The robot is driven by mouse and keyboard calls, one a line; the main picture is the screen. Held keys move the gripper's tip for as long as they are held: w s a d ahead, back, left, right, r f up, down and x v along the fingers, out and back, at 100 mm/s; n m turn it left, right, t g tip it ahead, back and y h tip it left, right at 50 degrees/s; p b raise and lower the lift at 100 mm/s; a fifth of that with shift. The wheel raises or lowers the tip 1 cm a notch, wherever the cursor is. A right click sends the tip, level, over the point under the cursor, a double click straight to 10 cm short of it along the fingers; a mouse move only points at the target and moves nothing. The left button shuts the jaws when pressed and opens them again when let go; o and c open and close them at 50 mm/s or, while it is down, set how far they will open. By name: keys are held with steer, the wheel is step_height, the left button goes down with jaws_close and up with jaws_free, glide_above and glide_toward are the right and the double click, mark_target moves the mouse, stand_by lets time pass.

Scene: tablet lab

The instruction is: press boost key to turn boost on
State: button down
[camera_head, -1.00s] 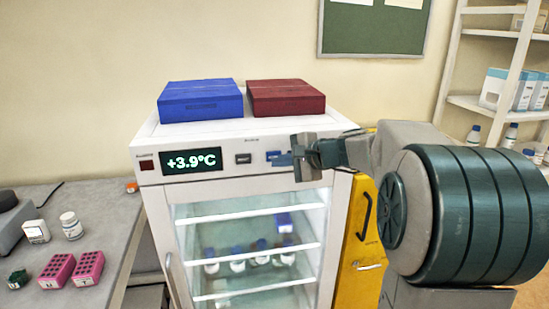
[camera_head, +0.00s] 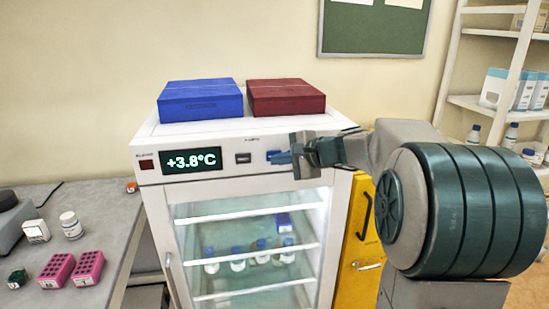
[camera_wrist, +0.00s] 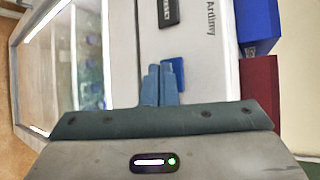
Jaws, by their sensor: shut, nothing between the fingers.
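The wrist view also shows the dark key (camera_wrist: 168,12) and the blue key (camera_wrist: 176,67). My gripper (camera_head: 279,158) is shut and empty, its fingertips (camera_wrist: 159,70) right by the blue key and partly covering it. I cannot tell whether they touch it.
A blue box (camera_head: 200,101) and a dark red box (camera_head: 287,97) lie on the fridge top. Bottles stand inside behind the glass door. A yellow cabinet (camera_head: 360,235) is right of the fridge. A bench (camera_head: 110,215) with pink racks is at left.

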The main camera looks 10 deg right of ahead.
steer(key=shift+w, duration=0.15)
stand_by(0.5)
steer(key=shift+s+b, duration=0.4)
steer(key=shift+s, duration=0.2)
steer(key=s+b, duration=0.3)
steer(key=s, duration=0.3)
stand_by(0.3)
stand_by(1.3)
